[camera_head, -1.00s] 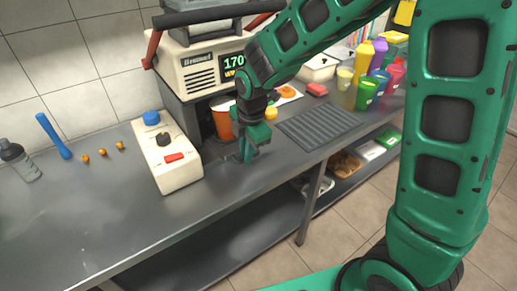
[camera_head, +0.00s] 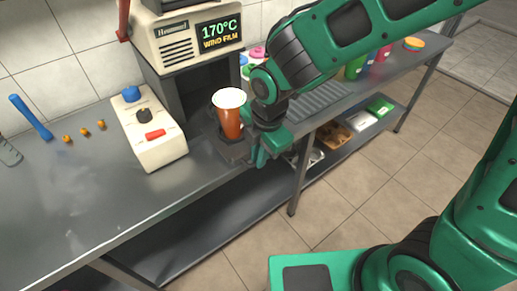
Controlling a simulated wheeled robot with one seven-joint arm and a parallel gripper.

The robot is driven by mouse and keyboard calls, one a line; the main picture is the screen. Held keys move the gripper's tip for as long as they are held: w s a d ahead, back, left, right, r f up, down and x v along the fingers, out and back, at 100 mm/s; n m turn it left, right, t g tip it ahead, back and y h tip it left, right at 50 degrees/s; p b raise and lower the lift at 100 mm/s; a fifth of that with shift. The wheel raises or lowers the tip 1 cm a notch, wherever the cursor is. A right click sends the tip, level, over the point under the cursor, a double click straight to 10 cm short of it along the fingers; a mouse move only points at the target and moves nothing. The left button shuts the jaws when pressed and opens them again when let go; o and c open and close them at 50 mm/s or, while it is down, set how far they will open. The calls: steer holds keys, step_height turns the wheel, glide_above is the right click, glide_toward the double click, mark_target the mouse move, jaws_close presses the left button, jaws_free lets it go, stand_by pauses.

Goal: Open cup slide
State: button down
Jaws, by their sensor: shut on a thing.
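The sealing machine (camera_head: 190,40) is a cream and dark grey box with a display reading 170°C. Its dark cup slide (camera_head: 233,150) sticks out from the front opening. A brown-orange cup (camera_head: 230,122) with a white top stands upright in the slide. My green gripper (camera_head: 262,158) is at the slide's front right edge, shut on it. The handle and exact contact are hidden by the fingers.
A cream control box (camera_head: 148,138) with a blue knob and red button is left of the machine. Small orange pieces (camera_head: 84,132) and a blue stick (camera_head: 30,117) lie further left. A slotted drain tray (camera_head: 318,100) is to the right.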

steer(key=shift+r, duration=0.1)
steer(key=c, duration=1.8)
jaws_free()
steer(key=r, duration=0.3)
steer(key=s+r, duration=0.1)
steer(key=r, duration=0.3)
steer(key=d+r, duration=0.1)
steer(key=r, duration=0.2)
steer(key=shift+s+r, duration=0.25)
steer(key=shift+d, duration=0.1)
